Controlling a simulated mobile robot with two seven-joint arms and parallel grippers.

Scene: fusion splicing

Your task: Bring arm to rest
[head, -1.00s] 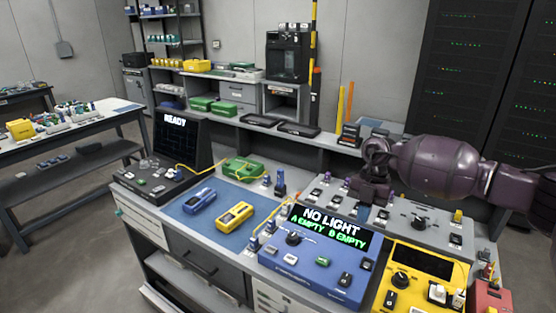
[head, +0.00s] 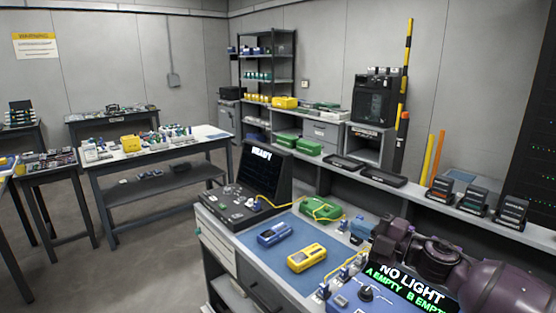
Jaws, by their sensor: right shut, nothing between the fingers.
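My right arm, dark purple, comes in from the lower right. Its gripper (head: 388,243) is shut and empty, above the bench near the blue test unit (head: 345,297). That unit's display (head: 408,285) reads "NO LIGHT", "A EMPTY" and "B EMPTY"; my arm covers part of the unit. A black splicer-like machine (head: 262,172) with a screen reading "READY" stands at the bench's left end. My left gripper is not in view.
A blue mat (head: 270,258) holds a blue device (head: 275,234) and a yellow device (head: 306,258). A green case (head: 320,208) with a yellow cable sits behind them. Black trays (head: 384,177) lie on the back ledge. Another table (head: 196,143) stands at left, with open floor between.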

